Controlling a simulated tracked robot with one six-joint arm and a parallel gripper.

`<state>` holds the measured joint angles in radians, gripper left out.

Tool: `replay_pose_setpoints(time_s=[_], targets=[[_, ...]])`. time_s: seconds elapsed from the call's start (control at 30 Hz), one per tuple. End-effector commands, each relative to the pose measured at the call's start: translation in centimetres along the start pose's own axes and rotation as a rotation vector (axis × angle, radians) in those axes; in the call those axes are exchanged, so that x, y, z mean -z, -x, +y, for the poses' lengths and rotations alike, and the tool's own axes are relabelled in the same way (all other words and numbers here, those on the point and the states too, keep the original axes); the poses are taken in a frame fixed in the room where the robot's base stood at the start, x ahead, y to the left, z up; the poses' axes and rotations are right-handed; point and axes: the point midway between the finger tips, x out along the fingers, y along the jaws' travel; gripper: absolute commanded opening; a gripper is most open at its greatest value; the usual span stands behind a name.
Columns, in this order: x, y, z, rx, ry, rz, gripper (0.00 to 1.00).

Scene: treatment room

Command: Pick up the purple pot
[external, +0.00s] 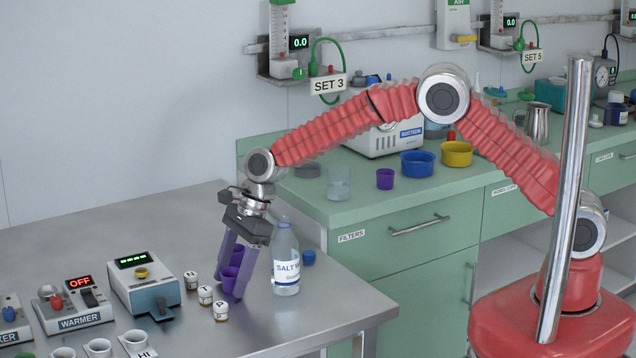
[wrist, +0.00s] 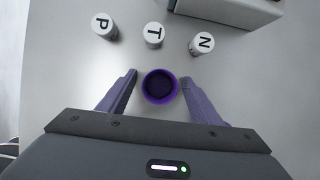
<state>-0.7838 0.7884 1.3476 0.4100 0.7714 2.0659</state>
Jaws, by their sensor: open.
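A round purple pot (wrist: 160,86) with a dark inside shows from above in the wrist view. My gripper (wrist: 158,83) is open, with one purple finger on each side of it. Gaps show between the pot and both fingers, so it is not gripped. In the external view my gripper (external: 231,289) points down over the steel table, and the pot (external: 231,276) stands partly hidden between its fingers. Another purple cup (external: 385,179) stands on the green counter.
Three small lettered jars (wrist: 154,35) stand just beyond the pot. A salt water bottle (external: 286,262) stands close right of my gripper, with a blue cap (external: 309,257) beside it. A boxy device (external: 146,284) and a warmer (external: 76,308) are to the left.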

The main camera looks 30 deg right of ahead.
Motion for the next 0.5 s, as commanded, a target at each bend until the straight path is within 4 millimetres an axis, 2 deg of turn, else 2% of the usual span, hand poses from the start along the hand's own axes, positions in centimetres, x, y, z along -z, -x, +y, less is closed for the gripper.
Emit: replay_pose_setpoints(time_s=[0.13, 0.5], targets=[[0.00, 0.01, 0.00, 0.000, 0.000, 0.000, 0.59], [0.00, 0.02, 0.00, 0.000, 0.000, 0.000, 0.33]])
